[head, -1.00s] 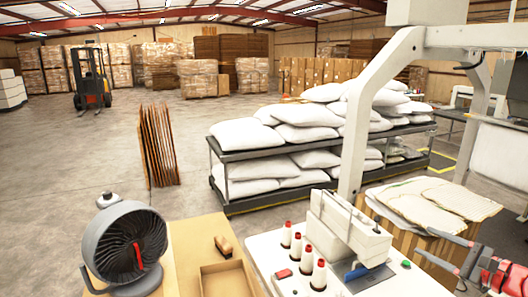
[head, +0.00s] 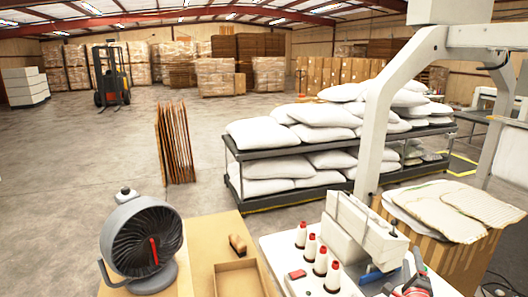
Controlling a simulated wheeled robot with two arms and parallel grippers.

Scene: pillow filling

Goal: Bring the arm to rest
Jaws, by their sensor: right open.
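My right gripper (head: 408,278) shows at the bottom edge, right of centre, as red and grey parts partly cut off by the frame. It is open, and I see nothing held in it. It overlaps the right end of the white sewing machine (head: 352,232) in the picture; I cannot tell whether they touch. My left gripper is not in view.
Thread cones (head: 320,262) stand beside the machine. A grey fan (head: 142,240) and a shallow tray (head: 238,282) are on the left. A carton (head: 462,262) with pillow covers (head: 450,205) stands right. A rack (head: 300,188) of pillows is behind.

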